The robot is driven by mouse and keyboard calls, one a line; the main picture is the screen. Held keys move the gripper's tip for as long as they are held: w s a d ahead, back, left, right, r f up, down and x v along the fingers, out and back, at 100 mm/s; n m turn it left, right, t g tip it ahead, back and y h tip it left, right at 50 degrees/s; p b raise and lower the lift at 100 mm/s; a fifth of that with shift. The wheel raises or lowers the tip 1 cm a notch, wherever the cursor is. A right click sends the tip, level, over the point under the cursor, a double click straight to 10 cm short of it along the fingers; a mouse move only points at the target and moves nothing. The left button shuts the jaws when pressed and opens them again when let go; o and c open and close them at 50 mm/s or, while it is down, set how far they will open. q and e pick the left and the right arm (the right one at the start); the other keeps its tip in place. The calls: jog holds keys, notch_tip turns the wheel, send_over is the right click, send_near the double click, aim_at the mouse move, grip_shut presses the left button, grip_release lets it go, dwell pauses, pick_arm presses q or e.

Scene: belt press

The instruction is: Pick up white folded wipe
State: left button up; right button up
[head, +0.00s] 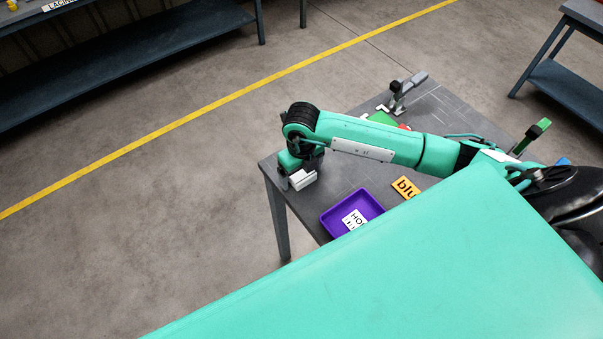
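A small white block-like thing (302,180), which looks like the white folded wipe, shows at the left corner of the grey table. My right arm reaches across the table from the right, and its gripper (293,172) points down right beside the white thing. The wrist hides most of the fingers, so I cannot tell whether they are open or shut, or whether they touch it. My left gripper is not in view.
On the grey table (338,178) stand a purple tray (333,217) with a white label, an orange sign (405,188) and a grey clamp-like fixture (398,96) at the back. A large teal part of mine covers the foreground. Open floor lies left of the table.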

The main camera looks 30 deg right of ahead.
aim_at(301, 172)
jog(key=c, duration=1)
jog(key=shift+r, duration=0.15)
jog(key=shift+r+b, duration=1.95)
jog(key=shift+r, duration=7.95)
jog(key=shift+o, duration=1.4)
jog(key=shift+c, duration=1)
